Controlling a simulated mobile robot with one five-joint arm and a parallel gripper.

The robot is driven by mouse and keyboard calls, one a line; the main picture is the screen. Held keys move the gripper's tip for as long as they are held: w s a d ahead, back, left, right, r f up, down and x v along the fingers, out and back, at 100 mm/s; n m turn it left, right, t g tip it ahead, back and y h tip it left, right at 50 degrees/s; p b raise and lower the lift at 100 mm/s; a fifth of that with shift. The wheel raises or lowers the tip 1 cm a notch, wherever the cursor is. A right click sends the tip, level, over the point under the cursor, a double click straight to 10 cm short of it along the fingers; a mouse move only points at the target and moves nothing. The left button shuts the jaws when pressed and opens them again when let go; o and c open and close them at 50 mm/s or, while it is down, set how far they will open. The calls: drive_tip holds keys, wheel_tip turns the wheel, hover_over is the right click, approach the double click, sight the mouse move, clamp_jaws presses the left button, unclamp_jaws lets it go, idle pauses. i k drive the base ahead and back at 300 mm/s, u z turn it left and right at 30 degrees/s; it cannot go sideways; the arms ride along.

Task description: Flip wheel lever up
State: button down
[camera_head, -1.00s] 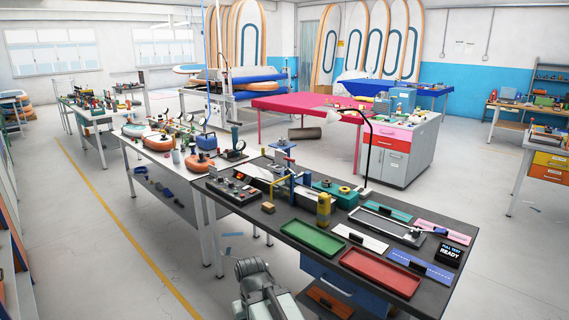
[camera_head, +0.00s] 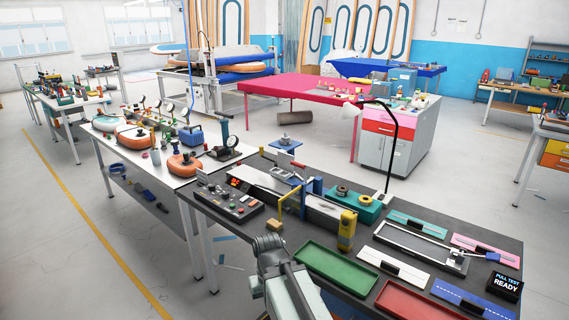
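I cannot make out a wheel lever for certain. The nearest bench (camera_head: 455,235) has a dark top with a machine carrying a blue upright (camera_head: 313,187) and a yellow bent bar (camera_head: 281,205). A long grey rail (camera_head: 265,180) runs beside the upright. A yellow cylinder (camera_head: 347,229) stands in front of it. A control box (camera_head: 236,202) with knobs and a red display lies at the bench's left end. My grey arm rises at the bottom centre, before the bench's front edge. No gripper fingers can be made out, and nothing held shows.
A green tray (camera_head: 331,267) and a red tray (camera_head: 415,303) lie along the front edge. A white bench (camera_head: 160,172) holds orange pieces to the left. Open floor (camera_head: 60,255) lies at the left.

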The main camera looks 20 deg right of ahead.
sight(311, 180)
drive_tip(key=u, duration=0.4)
drive_tip(key=i, duration=1)
drive_tip(key=u, duration=0.6)
drive_tip(key=k, duration=0.95)
drive_tip(key=u, duration=0.15)
drive_tip(key=i, duration=0.9)
drive_tip(key=z, duration=0.1)
